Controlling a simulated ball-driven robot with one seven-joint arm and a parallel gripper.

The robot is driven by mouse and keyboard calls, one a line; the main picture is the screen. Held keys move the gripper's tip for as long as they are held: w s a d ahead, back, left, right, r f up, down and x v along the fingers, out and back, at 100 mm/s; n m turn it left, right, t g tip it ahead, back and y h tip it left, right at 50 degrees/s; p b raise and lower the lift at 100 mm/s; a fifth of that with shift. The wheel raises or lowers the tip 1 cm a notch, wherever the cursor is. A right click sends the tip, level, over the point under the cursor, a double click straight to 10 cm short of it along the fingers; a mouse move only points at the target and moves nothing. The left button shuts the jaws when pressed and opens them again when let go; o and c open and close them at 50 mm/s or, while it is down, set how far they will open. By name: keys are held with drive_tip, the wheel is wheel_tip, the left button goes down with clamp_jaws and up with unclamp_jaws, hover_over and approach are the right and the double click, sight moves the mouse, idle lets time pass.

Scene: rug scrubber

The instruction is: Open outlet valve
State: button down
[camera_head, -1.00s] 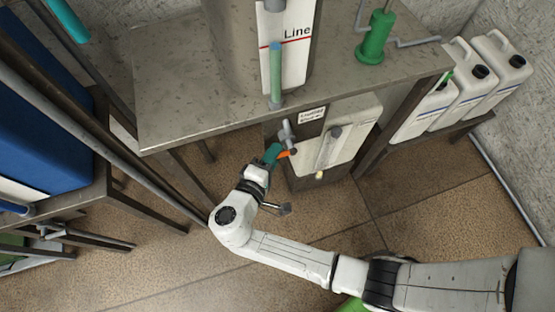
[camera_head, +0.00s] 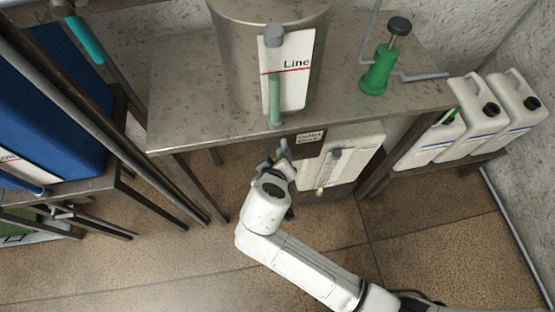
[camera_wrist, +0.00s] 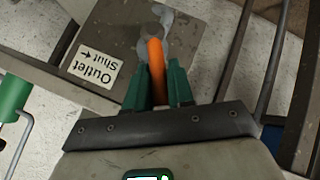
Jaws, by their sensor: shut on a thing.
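The outlet valve's orange handle (camera_wrist: 155,65) shows in the wrist view, running between the two green fingers of my gripper (camera_wrist: 159,88). The fingers stand close on both sides of it, and my gripper is shut on it. The grey pipe end of the valve (camera_wrist: 152,32) is at the handle's far end. In the head view my gripper (camera_head: 276,158) is at the valve below the table edge. The handle is mostly hidden there by my wrist.
A metal table (camera_head: 185,105) carries a tank (camera_head: 235,50) with a "Line" gauge (camera_head: 292,95) just above my gripper. A white panel (camera_head: 352,150) is to the right. White canisters (camera_head: 460,120) stand further right. A blue container (camera_head: 45,120) is at the left. The floor below is clear.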

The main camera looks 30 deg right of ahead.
drive_tip(key=y, duration=0.1)
drive_tip(key=d+m+y, duration=0.1)
drive_tip(key=d+y+p, duration=0.1)
drive_tip(key=shift+s+r+m+t, duration=0.3)
drive_tip(key=shift+s+r+t, duration=0.05)
drive_tip(key=shift+r+t, duration=0.05)
drive_tip(key=shift+s+d+m+t+y+p, duration=0.1)
drive_tip(key=shift+d+m+t+y+p, duration=0.25)
drive_tip(key=shift+y, duration=0.45)
drive_tip(key=shift+f, duration=0.15)
drive_tip(key=c, duration=1.1)
unclamp_jaws()
drive_tip(key=v, duration=1.1)
drive_tip(key=shift+d, duration=0.1)
